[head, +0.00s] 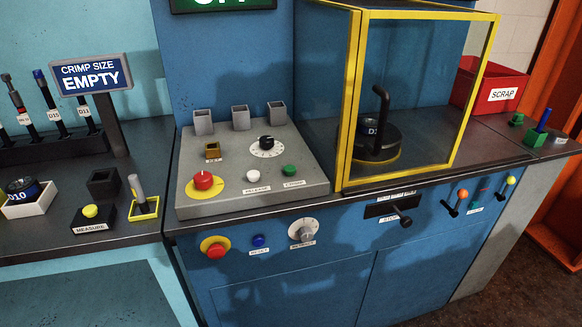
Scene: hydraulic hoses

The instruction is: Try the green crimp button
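The green crimp button (290,170) sits on the sloped top of the grey control panel (240,199), above a small label that seems to read CRIMP. A white button (253,176) labelled RELEASE is to its left, and a red mushroom button (203,180) on a yellow plate is further left. A black dial (266,143) is just above and left of the green button. Neither of my grippers is in view.
A yellow-framed clear guard (348,110) encloses a black die holder (376,140) right of the panel. A CRIMP SIZE sign (91,74) reads EMPTY. A red SCRAP bin (488,88) stands right. The cabinet front carries a red button (215,250) and blue button (259,240).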

